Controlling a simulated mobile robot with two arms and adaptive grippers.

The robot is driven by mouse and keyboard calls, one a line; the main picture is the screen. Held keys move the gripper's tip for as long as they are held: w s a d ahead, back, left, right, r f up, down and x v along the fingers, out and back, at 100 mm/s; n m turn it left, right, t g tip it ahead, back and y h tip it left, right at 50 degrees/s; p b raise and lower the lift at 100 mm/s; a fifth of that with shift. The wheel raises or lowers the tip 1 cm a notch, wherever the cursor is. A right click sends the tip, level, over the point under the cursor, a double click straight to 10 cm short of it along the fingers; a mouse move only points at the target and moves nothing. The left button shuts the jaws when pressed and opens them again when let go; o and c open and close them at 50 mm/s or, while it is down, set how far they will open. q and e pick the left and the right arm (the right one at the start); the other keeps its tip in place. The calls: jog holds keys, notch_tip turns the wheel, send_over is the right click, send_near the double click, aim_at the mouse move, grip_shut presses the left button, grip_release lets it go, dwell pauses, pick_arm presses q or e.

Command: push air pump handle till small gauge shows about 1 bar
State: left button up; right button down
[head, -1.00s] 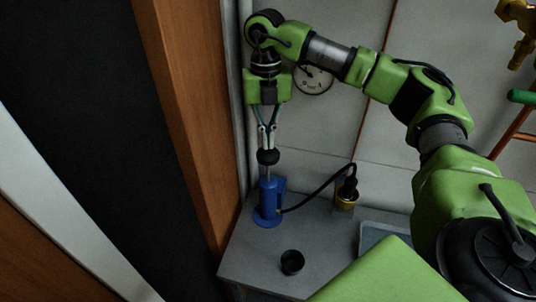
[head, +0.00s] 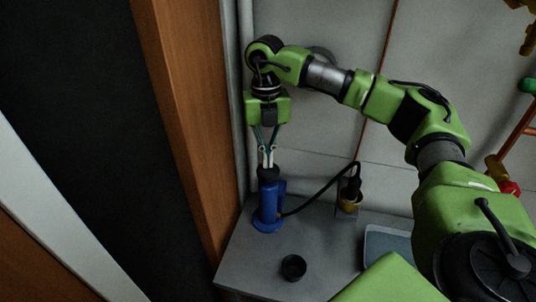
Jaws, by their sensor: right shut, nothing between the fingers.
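The blue air pump (head: 267,208) stands upright on a grey bench at the wall. Its black handle knob (head: 268,174) sits low, right at the top of the blue barrel, with no rod showing between. My right gripper (head: 267,163) points down with its fingers shut and empty, its tips at the top of the knob, seemingly touching it. The round gauge (head: 321,52) on the wall is mostly hidden behind my right arm; only its upper rim shows, so its needle cannot be read. My left gripper is not in view.
A black hose runs from the pump to a brass-and-black fitting (head: 350,196). A small black cup (head: 293,267) stands on the bench (head: 245,262) in front. A grey tray (head: 388,247) lies to the right. A wooden post (head: 190,120) rises close on the left.

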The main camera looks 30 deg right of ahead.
jog(key=shift+w+d+r+p, duration=0.3)
jog(key=shift+w+r+p, duration=0.25)
jog(key=shift+w, duration=0.1)
jog(key=shift+w+d+r, duration=0.15)
jog(key=shift+w+r, duration=0.15)
jog(key=shift+r, duration=0.35)
notch_tip(320, 180, up, 8)
jog(key=shift+a, duration=0.2)
jog(key=shift+s+f, duration=0.1)
dwell(1.0)
